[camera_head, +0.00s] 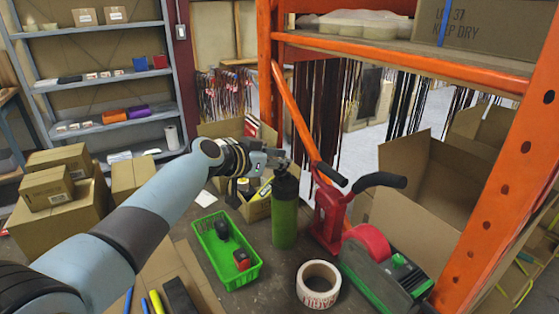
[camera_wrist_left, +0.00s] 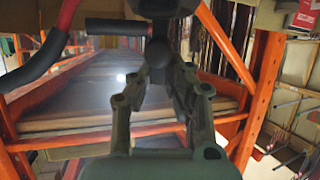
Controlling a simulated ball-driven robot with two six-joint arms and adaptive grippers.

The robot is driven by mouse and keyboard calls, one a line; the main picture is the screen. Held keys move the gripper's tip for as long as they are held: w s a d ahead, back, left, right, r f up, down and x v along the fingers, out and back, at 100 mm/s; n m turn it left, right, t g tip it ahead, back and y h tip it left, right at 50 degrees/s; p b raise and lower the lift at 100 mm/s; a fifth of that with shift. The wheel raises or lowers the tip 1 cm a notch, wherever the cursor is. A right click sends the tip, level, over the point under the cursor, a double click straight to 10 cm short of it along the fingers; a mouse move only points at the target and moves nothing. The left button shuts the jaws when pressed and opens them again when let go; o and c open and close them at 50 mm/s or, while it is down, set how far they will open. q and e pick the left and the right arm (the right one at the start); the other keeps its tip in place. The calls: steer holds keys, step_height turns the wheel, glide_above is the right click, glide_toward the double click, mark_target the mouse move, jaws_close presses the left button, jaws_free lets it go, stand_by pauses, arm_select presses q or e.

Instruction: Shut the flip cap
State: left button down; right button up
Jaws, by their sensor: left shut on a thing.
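A green bottle (camera_head: 285,212) stands upright on the table in the middle of the head view. My left gripper (camera_head: 279,160) is at the bottle's top, its arm reaching in from the left. Its fingers are shut on the dark flip cap, which they largely hide, so I cannot tell the lid's angle. In the left wrist view the fingers (camera_wrist_left: 160,75) close in around a small dark rounded part, and the bottle's body is not clear there. My right gripper is not in view.
A green tray (camera_head: 211,267) with dark and red items lies left of the bottle. A tape roll (camera_head: 318,284) and a red tape dispenser (camera_head: 327,216) stand at its right. Open cardboard boxes (camera_head: 420,190) and an orange rack post (camera_head: 500,190) bound the right side.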

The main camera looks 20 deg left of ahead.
arm_select(q)
steer(key=shift+w+d+p, duration=0.1)
steer(key=shift+p, duration=0.25)
stand_by(0.6)
steer(key=shift+w+d+r+g+y+p, duration=0.25)
steer(key=shift+w+g+y+p, duration=0.15)
steer(key=shift+g+p, duration=0.55)
steer(key=shift+w+d+f+g+y+p, duration=0.1)
steer(key=shift+w+g+y+p, duration=0.3)
steer(key=shift+p, duration=0.25)
steer(key=shift+f+g, duration=0.35)
steer(key=c, duration=1.3)
jaws_free()
steer(key=shift+r, duration=0.1)
